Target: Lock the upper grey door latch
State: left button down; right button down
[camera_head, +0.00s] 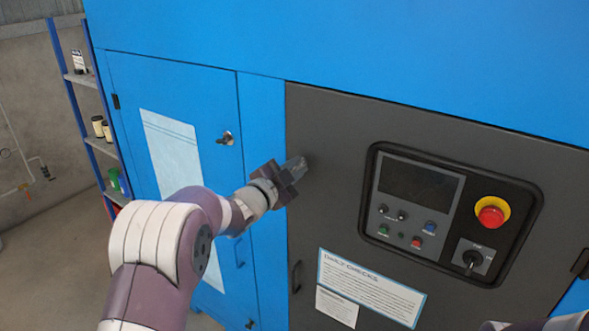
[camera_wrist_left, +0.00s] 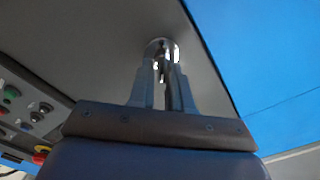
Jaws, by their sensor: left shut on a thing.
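The grey door (camera_head: 335,125) is closed flush in the blue cabinet. Its upper latch (camera_wrist_left: 160,46) is a round metal fitting near the door's edge, seen in the left wrist view. My left gripper (camera_head: 299,168) is at the upper left part of the grey door. In the left wrist view its fingers (camera_wrist_left: 164,82) reach up to the latch and are shut on its small middle part. The gripper hides the latch in the head view, and I cannot tell its turn angle clearly. My right gripper is not in view.
A control panel (camera_head: 446,173) with a red emergency button (camera_head: 491,213) is right of the gripper. A lower handle (camera_head: 296,277) and paper notices (camera_head: 370,290) are below. The blue door (camera_head: 180,90) with its own latch (camera_head: 226,138) is left. Shelves (camera_head: 90,110) stand far left.

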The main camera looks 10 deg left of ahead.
pick_arm(q)
jog(key=c, duration=1.2)
grip_release()
jog(key=shift+s, duration=0.1)
jog(key=b+v, duration=0.3)
jog(key=v, duration=0.9)
jog(key=shift+s+a+r, duration=0.1)
jog(key=shift+s, duration=0.2)
jog(key=w+d+p, duration=0.1)
jog(key=w+p, duration=0.2)
jog(key=w, duration=0.1)
jog(key=w+d+n+p, duration=0.1)
jog(key=w+p, duration=0.2)
jog(key=w, duration=0.1)
jog(key=w+d+f+n+p, duration=0.1)
jog(key=w+p, duration=0.3)
jog(key=shift+w+d, duration=0.15)
jog(key=shift+d, duration=0.15)
